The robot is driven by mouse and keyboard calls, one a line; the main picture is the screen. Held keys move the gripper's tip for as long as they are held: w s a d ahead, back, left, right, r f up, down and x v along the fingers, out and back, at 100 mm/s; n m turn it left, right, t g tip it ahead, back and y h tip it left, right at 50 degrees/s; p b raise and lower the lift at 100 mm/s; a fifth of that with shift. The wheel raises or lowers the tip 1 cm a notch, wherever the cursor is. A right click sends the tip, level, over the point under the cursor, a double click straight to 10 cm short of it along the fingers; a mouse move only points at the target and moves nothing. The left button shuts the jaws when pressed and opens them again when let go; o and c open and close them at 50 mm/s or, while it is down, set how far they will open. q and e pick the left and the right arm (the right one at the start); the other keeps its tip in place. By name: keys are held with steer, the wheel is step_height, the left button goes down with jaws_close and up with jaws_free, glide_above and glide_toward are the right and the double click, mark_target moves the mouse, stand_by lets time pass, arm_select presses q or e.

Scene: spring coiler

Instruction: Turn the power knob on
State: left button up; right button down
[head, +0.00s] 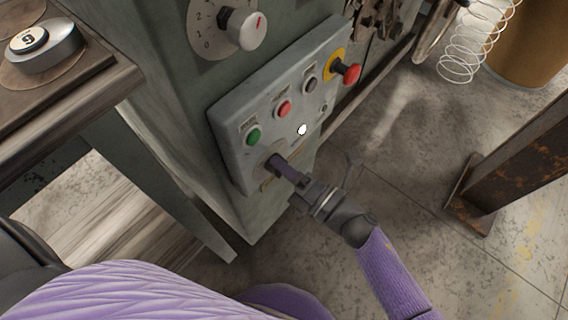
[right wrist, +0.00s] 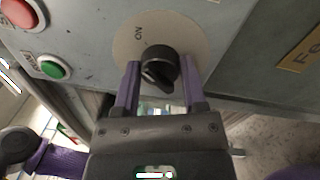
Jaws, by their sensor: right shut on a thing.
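The power knob (right wrist: 159,68) is black and round with a raised grip, on a pale round plate (right wrist: 128,48) marked "ON" in the right wrist view. My right gripper (right wrist: 160,88) has one purple finger on each side of the knob and is shut on it. In the head view my right gripper (head: 279,165) reaches the lower part of the grey control panel (head: 232,150) and hides most of the knob. I cannot tell exactly which mark the knob points to. My left gripper is not in view.
The panel also bears a green button (head: 254,136), a red button (head: 284,109), a dark button (head: 309,84), a white lamp (head: 302,129) and a red mushroom button (head: 349,74). A numbered dial knob (head: 243,28) is above. A wooden bench (head: 75,105) stands left.

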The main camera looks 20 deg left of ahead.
steer(key=shift+m, duration=0.6)
steer(key=shift+c, duration=0.7)
jaws_free()
